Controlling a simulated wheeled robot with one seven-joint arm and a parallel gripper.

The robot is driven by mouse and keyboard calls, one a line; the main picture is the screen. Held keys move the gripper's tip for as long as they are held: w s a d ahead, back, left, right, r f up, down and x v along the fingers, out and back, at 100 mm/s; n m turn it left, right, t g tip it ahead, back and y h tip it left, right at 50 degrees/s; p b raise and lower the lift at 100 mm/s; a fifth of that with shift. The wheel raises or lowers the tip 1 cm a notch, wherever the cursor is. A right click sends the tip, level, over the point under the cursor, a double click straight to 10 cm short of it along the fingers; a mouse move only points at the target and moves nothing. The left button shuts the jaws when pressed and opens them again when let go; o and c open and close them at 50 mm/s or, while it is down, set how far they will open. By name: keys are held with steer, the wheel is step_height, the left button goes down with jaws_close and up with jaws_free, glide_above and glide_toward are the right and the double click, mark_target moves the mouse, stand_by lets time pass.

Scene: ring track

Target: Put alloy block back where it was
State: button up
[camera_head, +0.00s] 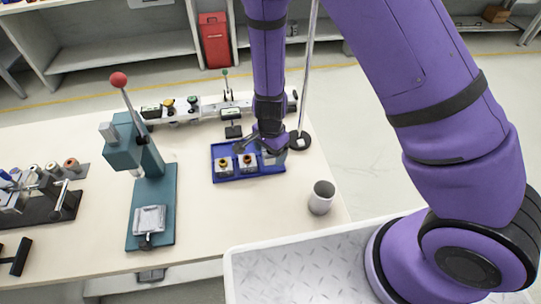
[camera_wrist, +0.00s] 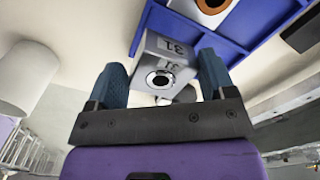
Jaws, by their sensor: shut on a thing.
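The alloy block (camera_wrist: 152,57), a silver cube marked "31" with a dark round hole, sits between the two blue fingers of my gripper (camera_wrist: 163,78) in the wrist view. My gripper is shut on it. In the head view my gripper (camera_head: 268,145) is over the right end of the blue tray (camera_head: 232,178) and mostly hides the block. The tray's blue wall (camera_wrist: 240,48) shows just beyond the block in the wrist view. I cannot tell whether the block touches the tray. Two other blocks (camera_head: 224,168) (camera_head: 248,165) with brass-coloured inserts stand in the tray's left and middle places.
A grey cup (camera_head: 321,198) stands right of the tray. A pole on a black round base (camera_head: 299,141) is close by. A teal press (camera_head: 150,190) with a red-knobbed lever stands left. A rail fixture (camera_head: 190,108) lies behind. The table front is clear.

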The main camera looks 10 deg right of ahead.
mark_target(270, 157)
steer(key=f, duration=0.1)
steer(key=w+f, duration=0.1)
steer(key=shift+d+f, duration=0.15)
steer(key=shift+f, duration=0.65)
steer(key=o, duration=1.1)
steer(key=shift+f, duration=0.1)
